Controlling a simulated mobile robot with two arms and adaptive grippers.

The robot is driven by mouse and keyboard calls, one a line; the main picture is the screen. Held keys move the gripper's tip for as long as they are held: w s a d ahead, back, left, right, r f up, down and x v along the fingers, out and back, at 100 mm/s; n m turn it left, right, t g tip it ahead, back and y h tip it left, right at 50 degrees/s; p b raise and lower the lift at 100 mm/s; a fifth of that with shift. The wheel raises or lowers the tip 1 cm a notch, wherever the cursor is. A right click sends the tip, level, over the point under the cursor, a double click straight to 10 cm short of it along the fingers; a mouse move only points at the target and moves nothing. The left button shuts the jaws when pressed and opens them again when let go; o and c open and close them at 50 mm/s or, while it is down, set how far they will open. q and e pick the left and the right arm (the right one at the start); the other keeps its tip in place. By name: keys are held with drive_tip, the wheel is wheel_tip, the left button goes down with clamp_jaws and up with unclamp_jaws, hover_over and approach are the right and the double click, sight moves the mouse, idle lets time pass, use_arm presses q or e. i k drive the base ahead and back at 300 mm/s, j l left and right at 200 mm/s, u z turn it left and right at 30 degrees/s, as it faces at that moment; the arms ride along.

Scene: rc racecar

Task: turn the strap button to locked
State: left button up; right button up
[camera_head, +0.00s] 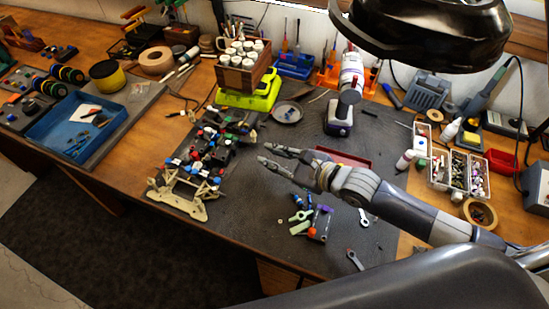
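The RC racecar chassis (205,160) sits on the dark work mat, with tan bumper parts at its front end and several blue, red and green pieces on top. The strap button is too small to make out. My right gripper (266,154) reaches in from the right, just to the right of the chassis and apart from it in the picture. Its two fingers are spread and nothing shows between them. My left gripper is not in view.
Loose green and purple parts (312,220) lie below my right gripper. A red tray (344,158) is partly behind it. A cordless screwdriver (349,85) stands behind. A clear parts organizer (438,165) is to the right. A large black rounded object (430,35) hangs overhead.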

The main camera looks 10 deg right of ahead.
sight(214, 136)
drive_tip(key=k, duration=1.5)
